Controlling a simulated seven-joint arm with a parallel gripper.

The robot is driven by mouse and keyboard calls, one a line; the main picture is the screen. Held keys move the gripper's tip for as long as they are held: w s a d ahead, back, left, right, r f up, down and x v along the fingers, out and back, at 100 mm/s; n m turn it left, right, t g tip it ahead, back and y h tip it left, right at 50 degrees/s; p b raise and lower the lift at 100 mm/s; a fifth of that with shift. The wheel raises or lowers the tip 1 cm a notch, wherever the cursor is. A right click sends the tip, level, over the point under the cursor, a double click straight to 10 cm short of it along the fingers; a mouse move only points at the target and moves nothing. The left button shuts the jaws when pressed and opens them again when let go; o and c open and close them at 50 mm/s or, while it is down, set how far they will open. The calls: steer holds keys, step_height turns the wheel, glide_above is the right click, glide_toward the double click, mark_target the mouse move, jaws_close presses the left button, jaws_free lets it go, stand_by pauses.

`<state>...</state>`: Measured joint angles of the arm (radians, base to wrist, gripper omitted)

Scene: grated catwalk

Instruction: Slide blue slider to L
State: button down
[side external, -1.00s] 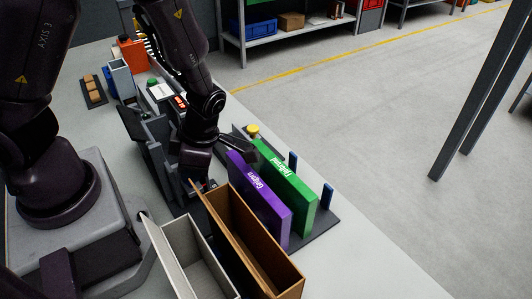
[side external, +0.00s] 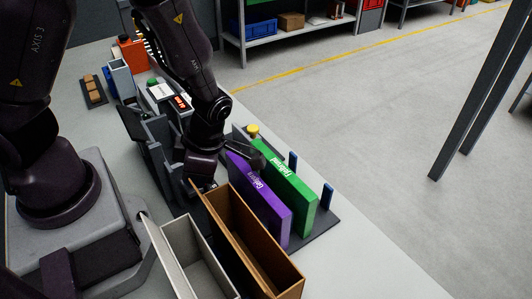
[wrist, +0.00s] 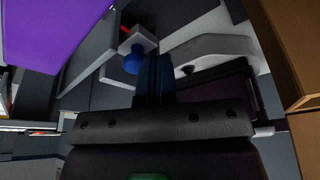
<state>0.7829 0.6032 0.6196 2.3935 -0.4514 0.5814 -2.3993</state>
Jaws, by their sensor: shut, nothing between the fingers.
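In the wrist view, a round blue knob (wrist: 134,61), which looks like the blue slider, sits beside a pale grey block. My gripper (wrist: 155,62) is shut and empty, its fingers just to the right of the knob. I cannot tell whether they touch it. In the side view, my gripper (side external: 207,182) is low between the purple box and the grey upright panels, and its body hides the slider there. A small red mark (wrist: 125,29) shows near the knob in the wrist view. No letter L is readable.
A purple box (side external: 262,200) and a green box (side external: 290,190) stand upright to the right of my gripper. An open brown box (side external: 270,262) and a pale open bin (side external: 188,262) are in front. Grey upright panels (side external: 155,150) stand on the left.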

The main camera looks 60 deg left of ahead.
steer(key=shift+d, duration=0.75)
stand_by(0.4)
step_height(320, 180, up, 6)
stand_by(0.6)
steer(key=s+a+r+m+t, duration=0.1)
steer(key=r+m+t, duration=0.3)
steer(key=r+m, duration=0.6)
steer(key=s+a+r+m+t+h, duration=0.1)
steer(key=a+r+m+t, duration=0.2)
steer(key=r+m, duration=0.7)
steer(key=m+t, duration=0.1)
steer(key=m, duration=0.9)
steer(key=shift+s+a+t+h, duration=0.15)
steer(key=shift+a+t+h, duration=0.1)
steer(key=shift+t+h, duration=0.05)
